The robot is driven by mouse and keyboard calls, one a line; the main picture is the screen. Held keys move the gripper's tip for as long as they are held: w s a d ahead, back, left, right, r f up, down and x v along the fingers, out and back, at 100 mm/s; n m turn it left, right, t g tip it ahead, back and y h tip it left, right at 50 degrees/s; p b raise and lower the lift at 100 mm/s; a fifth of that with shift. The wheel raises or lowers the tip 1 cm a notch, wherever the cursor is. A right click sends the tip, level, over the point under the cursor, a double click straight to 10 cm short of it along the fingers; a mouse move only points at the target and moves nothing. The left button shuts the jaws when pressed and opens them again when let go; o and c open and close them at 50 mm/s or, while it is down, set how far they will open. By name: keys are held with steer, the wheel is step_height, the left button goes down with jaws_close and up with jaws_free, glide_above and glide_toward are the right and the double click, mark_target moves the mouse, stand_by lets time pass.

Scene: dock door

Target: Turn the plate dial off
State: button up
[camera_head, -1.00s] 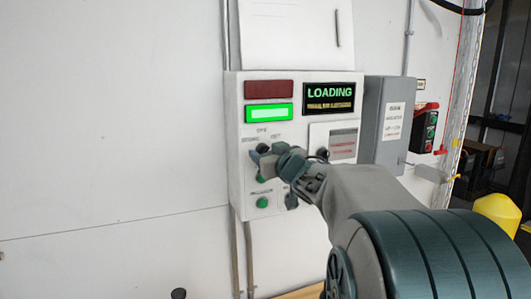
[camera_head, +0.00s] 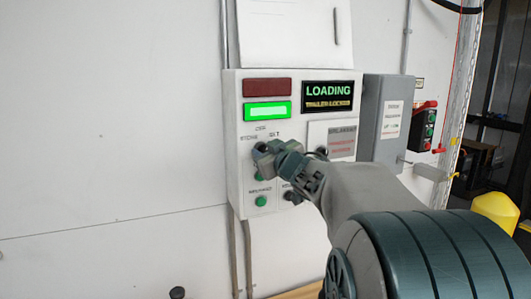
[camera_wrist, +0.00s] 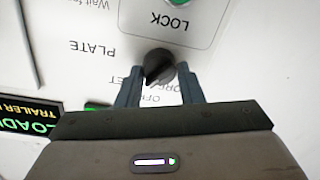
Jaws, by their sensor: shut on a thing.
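The plate dial is a small dark knob (camera_wrist: 158,66) on the white control panel, with the label PLATE beside it in the wrist view. The labels around it appear upside down there, and part of the OFF label shows behind my gripper. My gripper (camera_wrist: 160,84) is shut on the knob, one finger on each side. In the head view my gripper (camera_head: 264,153) reaches the panel (camera_head: 235,170) from the right and hides most of the dial. The dial's exact setting is hard to read.
The panel carries a dark red lamp (camera_head: 267,87), a lit green lamp (camera_head: 267,110) and a LOADING display (camera_head: 332,96). Green buttons (camera_head: 261,201) sit below the dial. A grey box (camera_head: 385,120) stands right of the panel, with a red-topped switch box (camera_head: 423,130) beyond it.

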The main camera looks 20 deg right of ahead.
steer(key=n, duration=0.3)
steer(key=shift+b, duration=0.35)
steer(key=shift+a+n+b, duration=0.1)
steer(key=shift+n+b, duration=0.35)
steer(key=shift+n, duration=1.55)
steer(key=o, duration=1)
steer(key=shift+c, duration=0.2)
steer(key=shift+s, duration=0.1)
steer(key=s, duration=1.3)
steer(key=shift+s+d+r, duration=0.25)
steer(key=shift+s+r, duration=0.05)
steer(key=shift+r, duration=0.05)
